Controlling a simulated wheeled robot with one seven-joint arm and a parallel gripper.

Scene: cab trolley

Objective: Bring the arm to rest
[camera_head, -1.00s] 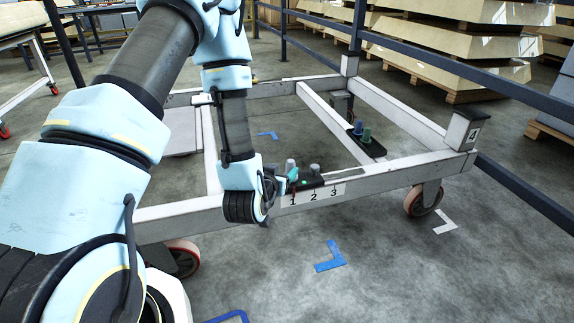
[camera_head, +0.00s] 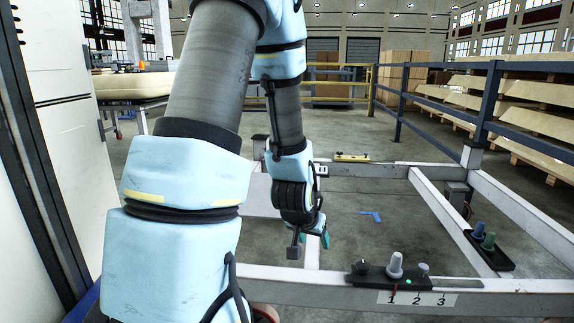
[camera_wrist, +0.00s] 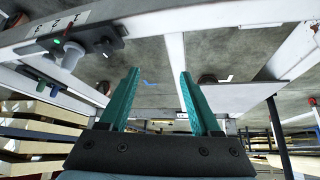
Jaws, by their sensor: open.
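My gripper (camera_head: 309,244) hangs at the end of my bent arm in the head view, left of and above the knobs on the trolley's near rail. In the wrist view its two teal fingers (camera_wrist: 159,74) are apart with nothing between them. The white trolley frame (camera_head: 520,295) spans the lower right of the head view. A black panel (camera_head: 363,277) on its near rail carries a tall grey knob (camera_head: 395,265), a smaller grey knob (camera_head: 423,270) and a green light, above labels 1, 2 and 3. The panel also shows at upper left in the wrist view (camera_wrist: 93,37).
A second black plate (camera_head: 497,262) with a blue and a green knob sits on the trolley's right inner beam. Dark railings (camera_head: 430,105) and stacked pale boards stand behind at right. A white cabinet (camera_head: 85,120) is close at left. Floor shows inside the frame.

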